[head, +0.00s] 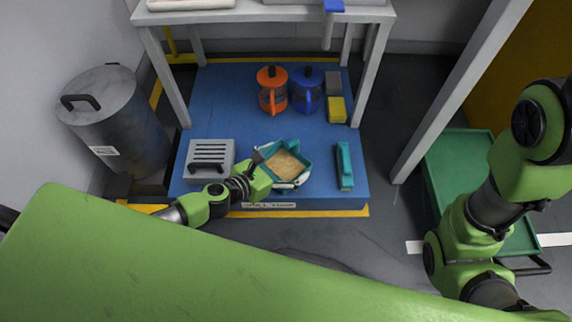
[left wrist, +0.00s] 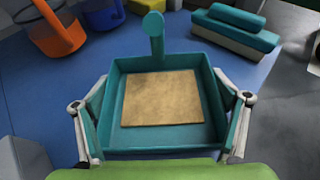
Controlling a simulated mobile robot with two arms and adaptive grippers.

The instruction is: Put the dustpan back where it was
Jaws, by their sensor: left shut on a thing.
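The teal dustpan (head: 286,164) is at the front of the blue platform, with a flat tan layer (left wrist: 161,98) in its pan. My left gripper (head: 280,178) is shut on the dustpan. In the left wrist view the fingers press on both side walls of the dustpan (left wrist: 205,137), and its round-ended handle (left wrist: 154,35) points away from me. Whether the pan touches the platform is hard to tell. My right arm shows at the right edge of the head view, but its gripper is out of view.
The blue platform (head: 235,107) also bears a teal brush (head: 345,166) to the right, a grey vented box (head: 209,158) to the left, orange (head: 271,90) and blue (head: 307,91) cans, and yellow (head: 336,110) and grey blocks behind. A metal bin (head: 118,125) stands left. Table legs flank the platform.

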